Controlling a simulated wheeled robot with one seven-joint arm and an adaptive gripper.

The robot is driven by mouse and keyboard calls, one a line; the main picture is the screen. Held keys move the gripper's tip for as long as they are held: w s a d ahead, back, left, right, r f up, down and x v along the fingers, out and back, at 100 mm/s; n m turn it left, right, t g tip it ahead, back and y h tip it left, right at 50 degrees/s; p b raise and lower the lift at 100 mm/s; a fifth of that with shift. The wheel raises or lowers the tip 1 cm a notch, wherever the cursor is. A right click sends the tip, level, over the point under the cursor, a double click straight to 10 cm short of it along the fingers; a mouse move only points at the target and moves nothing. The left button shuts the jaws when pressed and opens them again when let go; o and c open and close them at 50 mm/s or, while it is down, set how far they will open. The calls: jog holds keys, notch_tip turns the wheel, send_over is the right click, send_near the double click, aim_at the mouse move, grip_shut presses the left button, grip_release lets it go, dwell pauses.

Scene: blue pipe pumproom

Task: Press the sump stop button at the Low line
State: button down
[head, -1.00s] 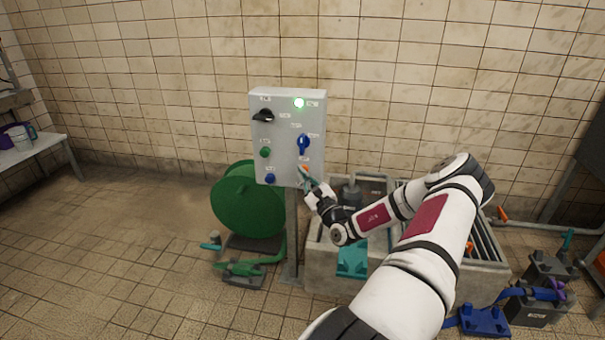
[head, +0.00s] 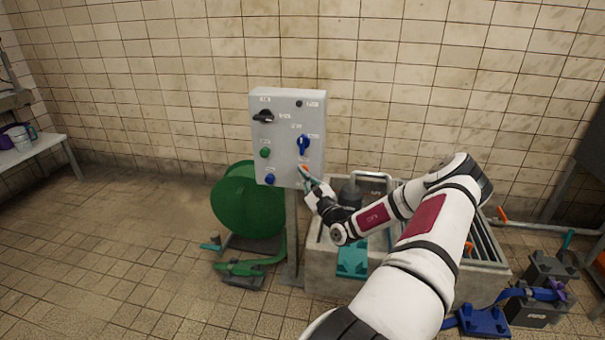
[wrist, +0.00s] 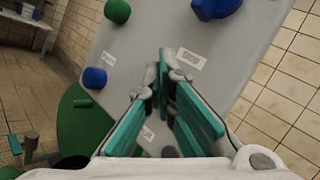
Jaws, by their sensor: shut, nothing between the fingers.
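In the wrist view the teal fingers (wrist: 164,62) reach the panel face and hide the button. The lamp (head: 299,103) at the top is dark.
A green hose reel (head: 247,202) stands behind the panel's left side. A concrete basin (head: 330,268) with a grating lies behind and below my arm. Dark blocks with blue parts (head: 484,320) stand at the lower right. The floor at left is clear.

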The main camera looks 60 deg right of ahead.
jog(key=shift+s+a+p, duration=0.25)
jog(key=shift+a+p, duration=0.2)
jog(key=shift+a, duration=0.15)
jog(key=shift+s+a+p, duration=0.25)
jog(key=shift+a+p, duration=0.15)
jog(key=shift+a, duration=0.15)
jog(key=shift+a, duration=0.1)
jog(key=shift+s+a+p, duration=0.3)
jog(key=shift+a+p, duration=0.25)
jog(key=shift+a, duration=0.2)
jog(key=shift+s+a+p, duration=0.35)
jog(key=shift+a+p, duration=0.2)
jog(key=shift+a, duration=0.2)
jog(key=shift+s+a+p, duration=0.3)
jog(key=shift+a+p, duration=0.25)
jog(key=shift+a, duration=0.2)
jog(key=shift+w+r, duration=0.1)
